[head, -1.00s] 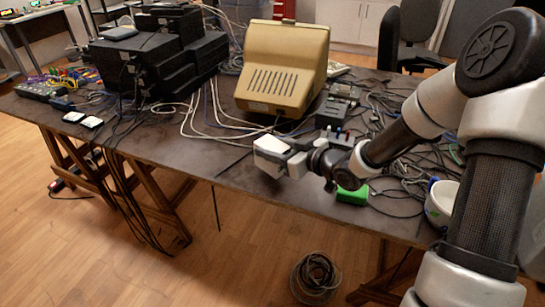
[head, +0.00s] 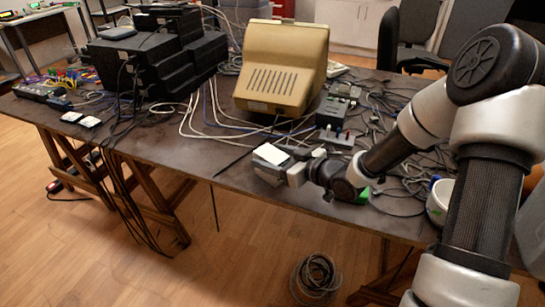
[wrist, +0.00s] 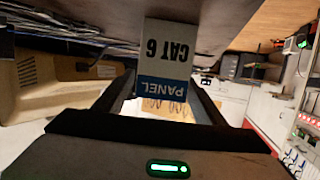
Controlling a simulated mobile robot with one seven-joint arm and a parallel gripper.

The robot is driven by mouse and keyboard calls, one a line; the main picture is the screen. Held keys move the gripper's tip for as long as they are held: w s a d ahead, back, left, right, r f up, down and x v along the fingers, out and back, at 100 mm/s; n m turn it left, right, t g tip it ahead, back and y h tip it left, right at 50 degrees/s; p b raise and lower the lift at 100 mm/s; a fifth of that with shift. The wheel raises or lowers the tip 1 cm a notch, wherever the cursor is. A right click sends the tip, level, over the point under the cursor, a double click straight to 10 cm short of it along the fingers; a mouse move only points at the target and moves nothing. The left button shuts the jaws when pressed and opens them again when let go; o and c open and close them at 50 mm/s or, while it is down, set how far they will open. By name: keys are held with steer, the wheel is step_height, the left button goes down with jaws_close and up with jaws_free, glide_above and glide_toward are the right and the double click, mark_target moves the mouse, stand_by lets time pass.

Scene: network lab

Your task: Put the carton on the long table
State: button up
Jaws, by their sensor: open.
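The carton (head: 270,154) is a small box with a white top on the long table (head: 215,160), near its front edge. In the wrist view its white and blue face (wrist: 166,58) reads "CAT 6 PANEL", upside down. It seems to rest on the tabletop (wrist: 215,22), which lies along the top of that view. My gripper (head: 268,168) is low over the table at the carton. In the wrist view my gripper (wrist: 162,88) is open, with a dark finger on each side of the carton. Whether the fingers touch it I cannot tell.
A beige monitor (head: 282,68) stands behind the carton. Black boxes (head: 150,65) stand at the left. Cables and a bowl (head: 438,205) lie right. Bare tabletop lies left of the carton.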

steer(key=shift+r, duration=0.3)
steer(key=p+v, duration=0.3)
steer(key=v, duration=0.9)
steer(key=shift+p, duration=0.3)
steer(key=shift+d+f, duration=0.1)
steer(key=shift+f, duration=0.05)
